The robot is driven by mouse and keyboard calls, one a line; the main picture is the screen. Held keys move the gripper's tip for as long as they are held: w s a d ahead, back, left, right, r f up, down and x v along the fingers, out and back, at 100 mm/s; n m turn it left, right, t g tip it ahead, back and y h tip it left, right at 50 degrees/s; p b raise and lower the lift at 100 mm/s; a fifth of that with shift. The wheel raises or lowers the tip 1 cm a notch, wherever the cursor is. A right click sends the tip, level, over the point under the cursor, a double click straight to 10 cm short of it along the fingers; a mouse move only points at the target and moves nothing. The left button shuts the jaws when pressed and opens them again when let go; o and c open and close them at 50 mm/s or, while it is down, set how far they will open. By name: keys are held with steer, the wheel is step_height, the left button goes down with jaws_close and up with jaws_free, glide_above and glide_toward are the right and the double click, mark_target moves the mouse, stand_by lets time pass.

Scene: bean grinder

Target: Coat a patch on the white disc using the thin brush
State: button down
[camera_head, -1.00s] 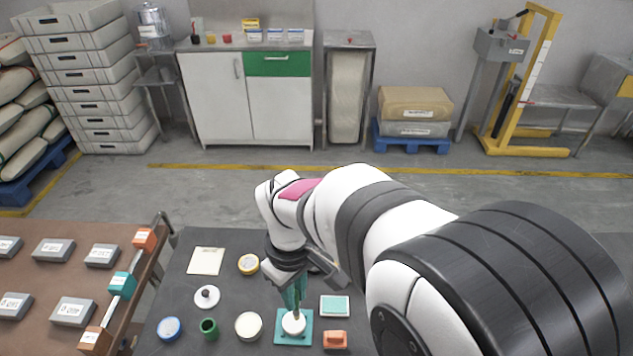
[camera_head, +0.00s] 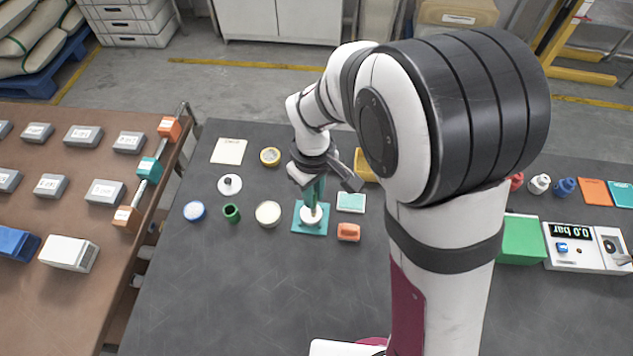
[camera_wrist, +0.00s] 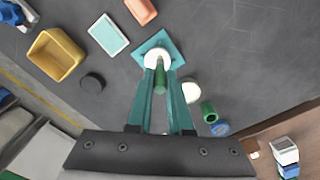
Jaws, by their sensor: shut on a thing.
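The white disc (camera_head: 311,215) sits on a square teal base (camera_head: 298,229) on the dark table. It also shows in the wrist view (camera_wrist: 157,57), straight ahead of my fingertips. My gripper (camera_head: 314,192) points down above the disc. In the wrist view, my gripper's two teal fingers (camera_wrist: 161,85) are shut on a thin green handle (camera_wrist: 160,78), which appears to be the thin brush. The brush's tip is over or on the disc. I cannot tell whether it touches, and no coated patch is clear.
Near the disc are a teal-topped pad (camera_head: 351,202), an orange block (camera_head: 348,232), a cream round dish (camera_head: 268,213), a green cup (camera_head: 232,213) and a white lidded knob piece (camera_head: 229,184). A yellow bin (camera_wrist: 55,55) stands farther off. The table's front left is clear.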

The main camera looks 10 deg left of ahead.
steer(key=shift+w+a, duration=1.1)
steer(key=shift+w, duration=0.7)
steer(key=shift+s+d, duration=1.05)
steer(key=shift+s, duration=1.5)
step_height(320, 180, up, 6)
steer(key=shift+r, duration=0.25)
